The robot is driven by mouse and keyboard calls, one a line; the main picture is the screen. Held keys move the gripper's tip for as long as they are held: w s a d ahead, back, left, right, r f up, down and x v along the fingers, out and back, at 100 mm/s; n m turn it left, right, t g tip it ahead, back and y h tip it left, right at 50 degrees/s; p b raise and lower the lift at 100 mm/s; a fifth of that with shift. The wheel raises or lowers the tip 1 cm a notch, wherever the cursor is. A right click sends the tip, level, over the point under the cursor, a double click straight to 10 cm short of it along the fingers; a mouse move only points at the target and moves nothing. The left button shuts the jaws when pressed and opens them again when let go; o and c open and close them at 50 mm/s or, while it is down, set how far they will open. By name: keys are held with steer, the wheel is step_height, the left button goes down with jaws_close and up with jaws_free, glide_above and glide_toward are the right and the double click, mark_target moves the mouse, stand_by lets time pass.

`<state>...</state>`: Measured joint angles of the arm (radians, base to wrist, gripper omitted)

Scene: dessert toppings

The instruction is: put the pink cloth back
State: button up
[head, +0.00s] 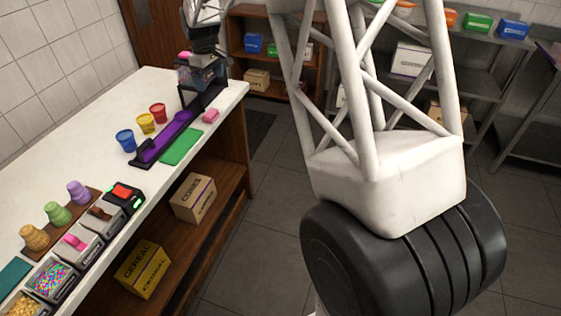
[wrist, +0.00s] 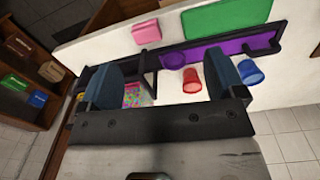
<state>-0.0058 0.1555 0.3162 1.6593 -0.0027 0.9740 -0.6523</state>
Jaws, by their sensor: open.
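A small pink block-like piece, which looks like the folded pink cloth (head: 210,115), lies on the white counter beside the dark stand, near the counter's right edge. It also shows in the wrist view (wrist: 146,32), beyond my left-hand finger and outside the jaws. My gripper (wrist: 165,76) is open, with its two blue-grey fingers apart and no cloth between them. In the head view my gripper is over the far end of the counter, by the clear container on the stand; its fingertips are hard to make out there.
A green mat (head: 182,146) lies beside a purple tray (head: 172,134). Blue (head: 125,140), yellow (head: 145,123) and red (head: 158,113) cups stand close by. Topping bins (head: 52,279) line the near counter. A teal mat (head: 14,272) lies at the near left.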

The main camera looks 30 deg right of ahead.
steer(key=s+r+m, duration=0.1)
steer(key=s+r, duration=0.3)
steer(key=s, duration=0.5)
steer(key=s+r+m+t, duration=0.1)
steer(key=s+r+m, duration=0.15)
steer(key=s, duration=0.65)
steer(key=s+r+m, duration=0.1)
steer(key=s+r, duration=0.3)
steer(key=s, duration=0.5)
steer(key=s+f+m, duration=0.1)
steer(key=s, duration=1.1)
steer(key=s+f+m+t, duration=0.1)
steer(key=s+f+m, duration=0.1)
steer(key=s, duration=1)
steer(key=shift+s+d+f, duration=0.25)
steer(key=shift+s+d, duration=0.05)
steer(key=shift+d, duration=0.1)
